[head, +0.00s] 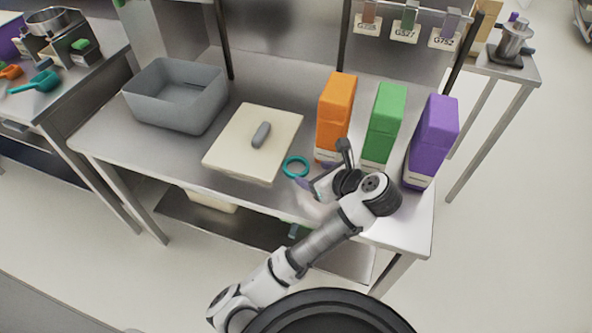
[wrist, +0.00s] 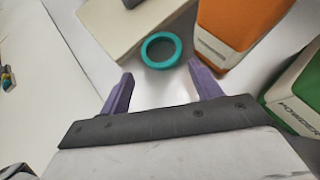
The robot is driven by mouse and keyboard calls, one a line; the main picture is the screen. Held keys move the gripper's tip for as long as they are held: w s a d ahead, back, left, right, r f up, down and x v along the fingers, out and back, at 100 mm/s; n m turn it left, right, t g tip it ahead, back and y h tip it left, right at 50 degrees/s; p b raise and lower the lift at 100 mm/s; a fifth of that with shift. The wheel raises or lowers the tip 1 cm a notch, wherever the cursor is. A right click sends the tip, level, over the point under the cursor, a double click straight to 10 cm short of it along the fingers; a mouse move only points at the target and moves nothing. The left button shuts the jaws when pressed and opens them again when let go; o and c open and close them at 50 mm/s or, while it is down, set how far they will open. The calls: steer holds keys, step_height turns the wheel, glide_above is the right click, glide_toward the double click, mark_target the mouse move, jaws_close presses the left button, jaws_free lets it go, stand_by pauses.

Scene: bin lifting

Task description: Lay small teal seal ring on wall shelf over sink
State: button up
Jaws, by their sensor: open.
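The small teal seal ring (head: 295,166) lies flat on the steel table, just off the near right corner of the cream board. In the wrist view the teal ring (wrist: 161,50) sits ahead of my gripper (wrist: 160,85), beyond its two purple fingertips and roughly centred between them. My gripper also shows in the head view (head: 303,184), just to the near side of the ring. Its fingers are spread apart with nothing between them. I cannot make out a wall shelf or a sink in these views.
The cream board (head: 225,150) carries a grey object (head: 261,134). A grey bin (head: 170,112) stands at left. Orange (head: 336,105), green (head: 384,120) and purple (head: 433,135) boxes stand right of the ring. Tags hang from a rail (head: 410,5) behind. Table is clear at front left.

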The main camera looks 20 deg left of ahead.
steer(key=shift+b+x, duration=0.75)
steer(key=shift+x, duration=0.65)
steer(key=x, duration=0.3)
steer(key=shift+w+a+r+p, duration=0.1)
steer(key=shift+w+a+p, duration=0.1)
steer(key=shift+p, duration=0.2)
steer(key=shift+w+a+f, duration=0.25)
steer(key=shift+f, duration=0.15)
steer(key=c, duration=0.7)
steer(key=shift+r, duration=0.2)
step_height(320, 180, up, 14)
steer(key=p, duration=0.6)
step_height(320, 180, up, 14)
glide_above(303, 173)
steer(key=shift+w+a+f, duration=0.2)
steer(key=shift+w+a, duration=0.1)
